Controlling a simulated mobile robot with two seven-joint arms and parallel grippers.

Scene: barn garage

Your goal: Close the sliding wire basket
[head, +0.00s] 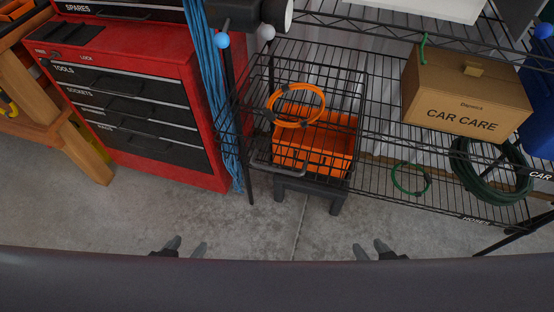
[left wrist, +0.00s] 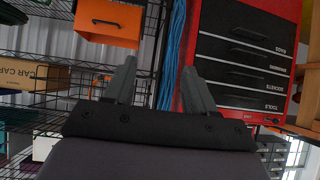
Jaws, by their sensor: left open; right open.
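The black sliding wire basket (head: 352,100) sits at the left end of a black wire shelf in the head view. Its front, with a grey handle (head: 275,168), juts out toward me. An orange bin (head: 330,160) shows within its wires, with an orange coil (head: 317,117) above. My left gripper (head: 186,246) is open and empty, low in the head view, left of the basket and apart from it. My right gripper (head: 370,248) is open and empty, low and right of the basket. In the left wrist view the left fingers (left wrist: 159,64) are spread, with nothing between them.
A red tool chest (head: 222,140) stands left of the shelf, with blue cable (head: 208,70) hanging between. A dark stool-like object (head: 310,187) is under the basket. A car care box (head: 450,95) and green hose (head: 490,170) are right. Concrete floor (head: 240,225) is clear in front.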

